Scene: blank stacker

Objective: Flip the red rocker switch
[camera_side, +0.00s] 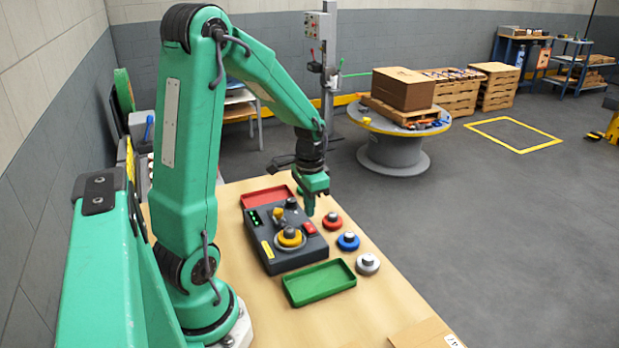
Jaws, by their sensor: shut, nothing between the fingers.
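The red rocker switch (309,227) is a small red piece on the right side of the dark grey control box (284,262) on the table. Which way it is tilted is too small to tell. My green gripper (309,213) points down just above and behind the switch, with its fingers shut and empty. I cannot tell whether the fingertips touch the switch or the box. The box also carries a yellow knob (290,237), a smaller yellow part (278,214), a black knob and green lights (254,217).
A red tray (266,197) lies behind the box and a green tray (319,283) in front. Red (332,220), blue (348,241) and grey (367,263) round pieces stand to the right. A cardboard piece (428,335) lies at the front.

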